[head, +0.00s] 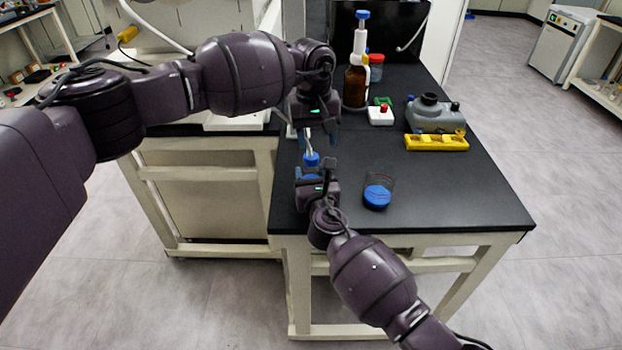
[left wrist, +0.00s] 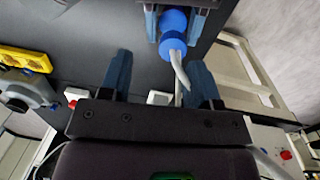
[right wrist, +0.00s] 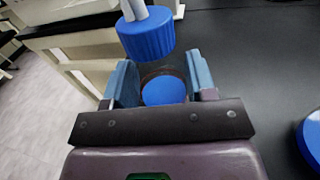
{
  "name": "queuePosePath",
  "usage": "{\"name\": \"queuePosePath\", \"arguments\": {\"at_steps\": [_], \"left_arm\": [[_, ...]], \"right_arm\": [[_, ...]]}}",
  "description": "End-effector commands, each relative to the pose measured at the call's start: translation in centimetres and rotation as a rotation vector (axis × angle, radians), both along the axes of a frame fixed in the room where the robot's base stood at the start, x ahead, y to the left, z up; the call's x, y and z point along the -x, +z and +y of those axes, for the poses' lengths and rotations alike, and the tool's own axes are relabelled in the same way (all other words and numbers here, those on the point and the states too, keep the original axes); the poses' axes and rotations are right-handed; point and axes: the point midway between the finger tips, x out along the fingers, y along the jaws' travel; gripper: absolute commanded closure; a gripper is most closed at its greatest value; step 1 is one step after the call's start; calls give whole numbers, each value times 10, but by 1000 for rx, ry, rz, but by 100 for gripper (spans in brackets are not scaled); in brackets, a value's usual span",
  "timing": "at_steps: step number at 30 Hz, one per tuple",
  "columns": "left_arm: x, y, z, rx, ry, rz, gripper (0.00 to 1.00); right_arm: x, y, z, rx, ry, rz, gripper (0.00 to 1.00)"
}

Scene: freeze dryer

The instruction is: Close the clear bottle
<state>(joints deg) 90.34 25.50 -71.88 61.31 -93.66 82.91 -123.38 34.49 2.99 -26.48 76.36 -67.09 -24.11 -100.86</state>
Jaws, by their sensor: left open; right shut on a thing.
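The clear bottle (head: 309,172) holds blue liquid and stands near the left edge of the black bench. My right gripper (right wrist: 163,90) is shut on it from the front; the blue liquid shows between the fingers. A blue cap (head: 311,159) with pale tubes is just above the bottle; it also shows in the right wrist view (right wrist: 147,36) and left wrist view (left wrist: 174,30). I cannot tell whether the cap touches the bottle's mouth. My left gripper (head: 318,137) is open above the cap, its fingers apart on either side of the tubes.
A glass vessel with blue contents (head: 378,191) stands right of the bottle. Behind are a brown bottle (head: 356,88), a red-capped jar (head: 376,68), a small white box (head: 380,117), a grey container (head: 434,116) and a yellow rack (head: 436,143). The bench's front right is clear.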

Motion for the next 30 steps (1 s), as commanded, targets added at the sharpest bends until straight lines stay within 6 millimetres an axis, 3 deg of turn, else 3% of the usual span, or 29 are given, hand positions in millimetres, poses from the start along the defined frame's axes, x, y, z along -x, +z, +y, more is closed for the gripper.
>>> {"name": "queuePosePath", "arguments": {"at_steps": [30], "left_arm": [[-3,19,3,-28,1458,89,43]], "right_arm": [[0,0,0,0,0,0,100]]}}
